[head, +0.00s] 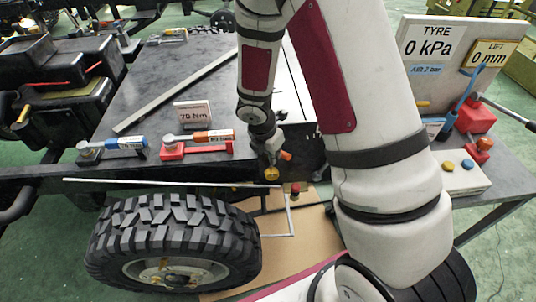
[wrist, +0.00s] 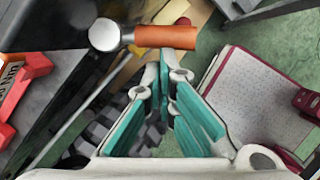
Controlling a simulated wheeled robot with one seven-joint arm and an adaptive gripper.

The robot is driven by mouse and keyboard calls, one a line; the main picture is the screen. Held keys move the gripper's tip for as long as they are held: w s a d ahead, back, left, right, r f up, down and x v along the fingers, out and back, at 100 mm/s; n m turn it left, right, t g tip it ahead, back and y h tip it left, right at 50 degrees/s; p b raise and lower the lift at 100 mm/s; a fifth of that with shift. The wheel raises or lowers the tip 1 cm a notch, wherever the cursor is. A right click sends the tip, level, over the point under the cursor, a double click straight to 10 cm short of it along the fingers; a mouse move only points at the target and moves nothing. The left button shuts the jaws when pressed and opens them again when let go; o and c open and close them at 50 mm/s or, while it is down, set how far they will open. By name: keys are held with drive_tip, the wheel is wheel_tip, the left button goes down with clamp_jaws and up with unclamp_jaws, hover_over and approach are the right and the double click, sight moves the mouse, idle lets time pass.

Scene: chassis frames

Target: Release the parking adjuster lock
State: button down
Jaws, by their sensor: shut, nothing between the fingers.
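A lever with a round silver head and an orange handle (wrist: 165,36) shows at the top of the wrist view, just beyond my fingertips. It may be the parking adjuster lock; no label shows. A small orange end (head: 286,155) beside my gripper in the head view looks like the same lever. My gripper (wrist: 171,72) has teal-padded fingers, shut and empty, tips close below the orange handle. Whether they touch it I cannot tell. A yellow round part (head: 271,174) sits just below my gripper in the head view.
A large tyre (head: 170,240) lies at front left. A blue-handled wrench (head: 122,143) and an orange-handled one (head: 206,136) rest on the chassis deck beside a 70 Nm sign (head: 193,115). A red knob (head: 295,188) stands close by. A gauge board (head: 450,60) stands right.

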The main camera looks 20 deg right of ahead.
drive_tip(key=shift+d+n, duration=0.8)
drive_tip(key=shift+d, duration=0.15)
